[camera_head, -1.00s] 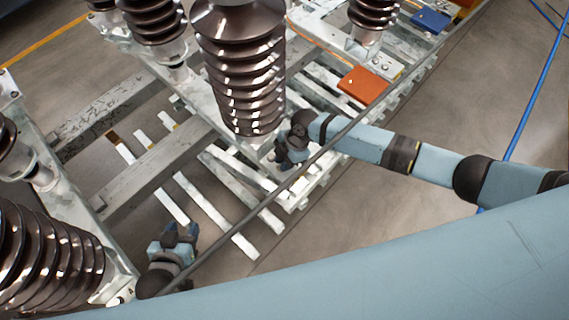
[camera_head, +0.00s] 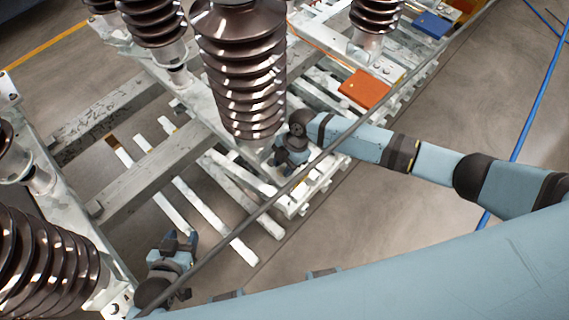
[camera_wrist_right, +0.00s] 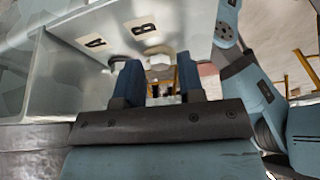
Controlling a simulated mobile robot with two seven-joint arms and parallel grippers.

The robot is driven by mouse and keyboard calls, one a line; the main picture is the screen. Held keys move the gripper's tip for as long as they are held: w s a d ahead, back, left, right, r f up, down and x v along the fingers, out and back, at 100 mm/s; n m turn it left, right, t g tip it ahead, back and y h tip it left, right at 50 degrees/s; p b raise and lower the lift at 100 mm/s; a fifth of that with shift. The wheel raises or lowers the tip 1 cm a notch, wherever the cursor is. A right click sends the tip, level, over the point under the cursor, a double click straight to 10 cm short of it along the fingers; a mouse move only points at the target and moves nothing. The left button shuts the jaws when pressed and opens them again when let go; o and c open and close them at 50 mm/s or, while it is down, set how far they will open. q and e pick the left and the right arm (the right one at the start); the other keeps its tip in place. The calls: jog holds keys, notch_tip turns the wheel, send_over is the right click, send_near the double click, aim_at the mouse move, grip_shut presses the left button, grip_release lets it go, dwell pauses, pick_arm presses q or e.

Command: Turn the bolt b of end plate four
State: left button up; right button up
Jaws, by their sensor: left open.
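In the right wrist view, a light metal plate (camera_wrist_right: 180,18) carries a label "B" (camera_wrist_right: 145,28) and a label "A" (camera_wrist_right: 95,42). The hex head of bolt b (camera_wrist_right: 158,62) shows beside the "B" label, at the gap between the two blue fingers of my right gripper (camera_wrist_right: 157,82). The fingers stand apart, one on each side of the bolt; I cannot tell whether they touch it. In the head view my right gripper (camera_head: 290,156) is below the middle insulator, and the bolt cannot be made out. My left gripper (camera_head: 180,243) is open and empty at the lower left.
Large brown ribbed insulators (camera_head: 240,75) stand on the pale metal frame (camera_head: 135,185), one close beside my right gripper. A dark rod or cable (camera_head: 262,208) crosses the view diagonally. An orange box (camera_head: 364,88) sits on the frame. Open floor (camera_head: 430,130) lies to the right.

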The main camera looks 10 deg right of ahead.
jog(key=shift+o, duration=0.7)
